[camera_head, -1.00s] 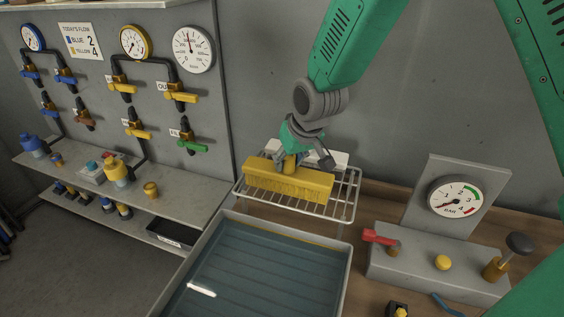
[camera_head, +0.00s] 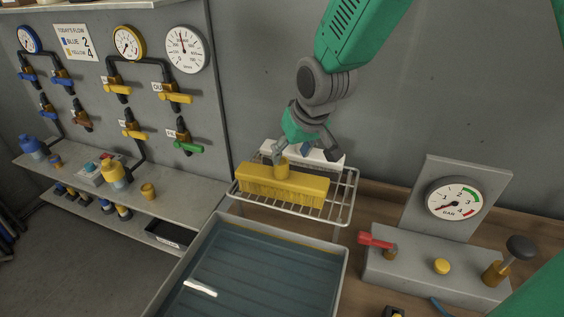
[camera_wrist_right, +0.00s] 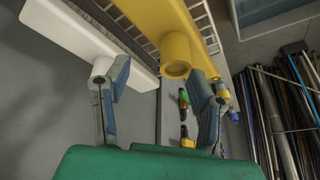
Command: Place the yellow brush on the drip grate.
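The yellow brush (camera_head: 283,184) lies on the wire drip grate (camera_head: 345,199), bristles down, with its round socket pointing up. In the right wrist view the brush (camera_wrist_right: 148,18) fills the top, with its socket just beyond my fingers. My right gripper (camera_head: 303,149) is open and empty, above and behind the brush. In the right wrist view its two fingers (camera_wrist_right: 160,88) are spread apart, and the socket lies clear of them. My left gripper is not in view.
A white brush (camera_head: 331,157) lies on the grate behind the yellow one. A water-filled trough (camera_head: 340,262) stands in front. A gauge stand (camera_head: 420,270) with a red lever is at right. A valve panel and a shelf with bottles are at left.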

